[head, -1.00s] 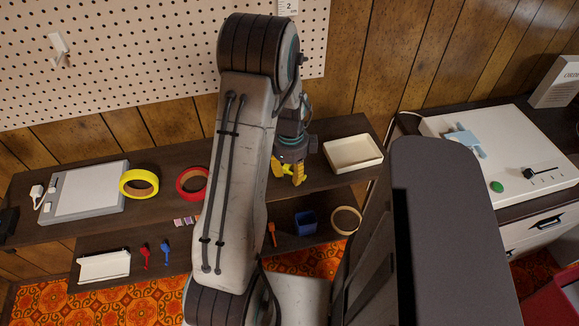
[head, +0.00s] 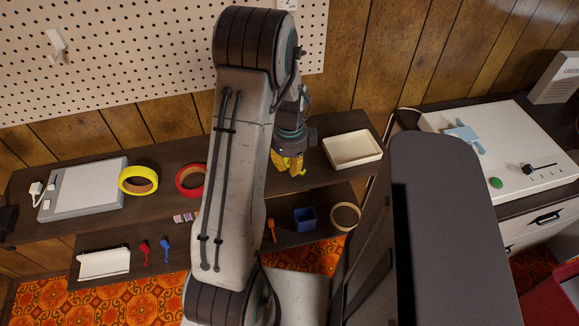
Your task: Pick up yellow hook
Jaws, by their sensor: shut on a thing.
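My gripper (head: 290,165) is over the upper dark shelf, between the red tape ring and the cream tray. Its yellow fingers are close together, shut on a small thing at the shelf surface. The yellow hook is mostly hidden there, and its yellow blends with the fingers, so its outline cannot be made out. No other yellow hook shows on the shelves.
A cream tray (head: 352,150) stands right of my gripper. Red (head: 191,180) and yellow (head: 138,180) tape rings lie left. The lower shelf holds red (head: 145,251), blue (head: 166,248) and orange (head: 271,229) small items and a blue cup (head: 304,219).

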